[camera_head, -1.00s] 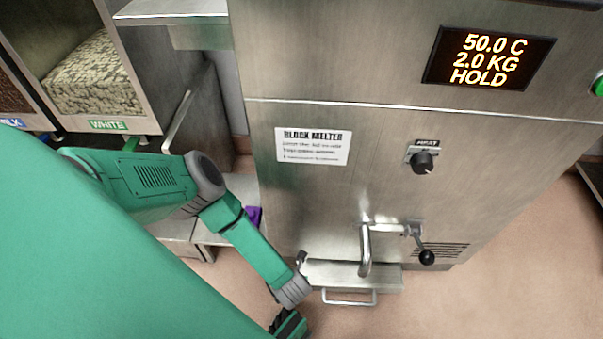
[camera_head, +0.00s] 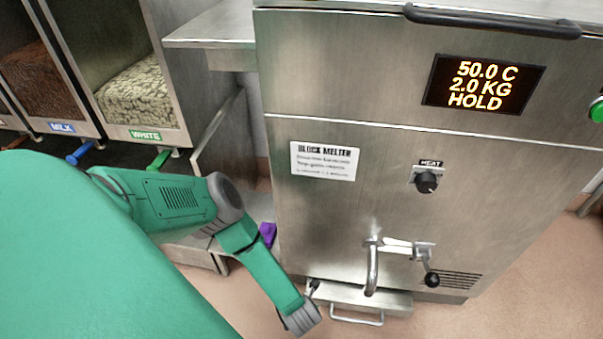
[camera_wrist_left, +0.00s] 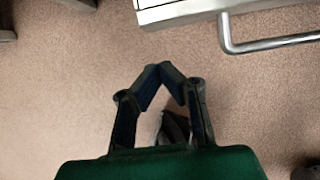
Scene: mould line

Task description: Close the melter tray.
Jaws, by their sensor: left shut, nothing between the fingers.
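The melter tray (camera_head: 385,297) is a flat steel tray at the foot of the block melter (camera_head: 350,215), sticking out at the front below the spout. Its bar handle (camera_head: 357,317) faces outward. In the left wrist view the tray's corner (camera_wrist_left: 185,10) and handle (camera_wrist_left: 270,43) show at the top right. My left gripper (camera_wrist_left: 165,68) is shut and empty over the floor, apart from the tray and its handle. My right gripper is not in view.
The spout (camera_head: 372,270) and lever (camera_head: 430,275) hang just above the tray. A purple object (camera_head: 267,233) lies left of the melter. Bins of milk (camera_head: 40,85) and white (camera_head: 137,97) chocolate stand at the left. The floor in front is free.

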